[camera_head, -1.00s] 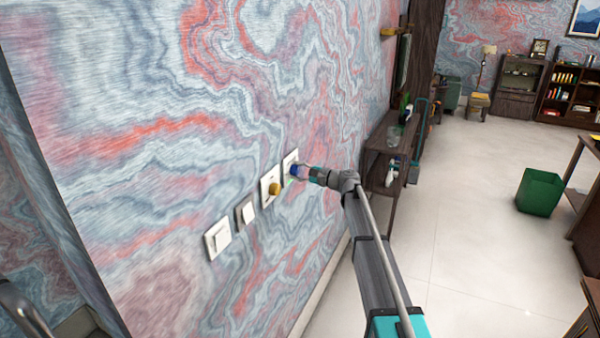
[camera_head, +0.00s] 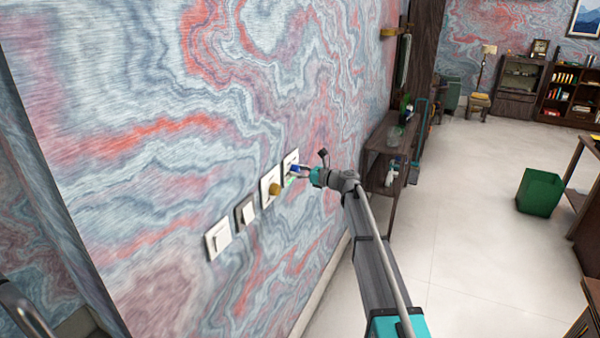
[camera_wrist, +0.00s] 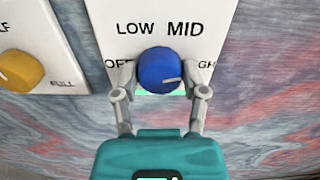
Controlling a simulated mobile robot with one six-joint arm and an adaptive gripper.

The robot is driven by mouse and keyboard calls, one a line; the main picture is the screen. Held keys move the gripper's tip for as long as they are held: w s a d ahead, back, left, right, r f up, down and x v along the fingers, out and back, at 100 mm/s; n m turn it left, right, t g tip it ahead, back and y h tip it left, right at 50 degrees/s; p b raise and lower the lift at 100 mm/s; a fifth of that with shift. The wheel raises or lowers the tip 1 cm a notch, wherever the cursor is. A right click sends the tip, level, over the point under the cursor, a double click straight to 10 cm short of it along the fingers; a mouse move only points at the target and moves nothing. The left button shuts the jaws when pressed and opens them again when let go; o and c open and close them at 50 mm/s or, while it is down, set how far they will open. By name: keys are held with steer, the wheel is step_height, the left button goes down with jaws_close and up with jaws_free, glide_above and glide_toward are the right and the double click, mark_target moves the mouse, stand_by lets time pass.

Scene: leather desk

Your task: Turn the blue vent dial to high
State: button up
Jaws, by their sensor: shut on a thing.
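The blue vent dial (camera_wrist: 156,66) sits on a white plate (camera_wrist: 185,48) marked OFF, LOW, MID and HIGH, with part of OFF and HIGH hidden by my fingers. The dial's white mark points right, toward HIGH. My gripper (camera_wrist: 160,76) is shut on the dial, one finger on each side. In the head view the dial (camera_head: 295,169) is on the wall at the end of my arm, with my gripper (camera_head: 300,173) at it. A green strip shows below the dial in the wrist view.
A yellow dial (camera_head: 274,189) on its own plate is just left of the blue one, with two switches (camera_head: 245,213) (camera_head: 218,238) further left. A shelf table (camera_head: 380,150) stands along the wall beyond. A green bin (camera_head: 539,192) is on the open floor at right.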

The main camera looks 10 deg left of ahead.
steer(key=shift+s+a+m, duration=0.1)
steer(key=shift+m, duration=0.65)
steer(key=shift+s+a+m, duration=0.1)
steer(key=shift+m, duration=0.65)
steer(key=o, duration=1.1)
steer(key=shift+o, duration=0.2)
steer(key=shift+w, duration=0.1)
steer(key=shift+d, duration=0.2)
steer(key=shift+d, duration=0.25)
steer(key=v, duration=1.1)
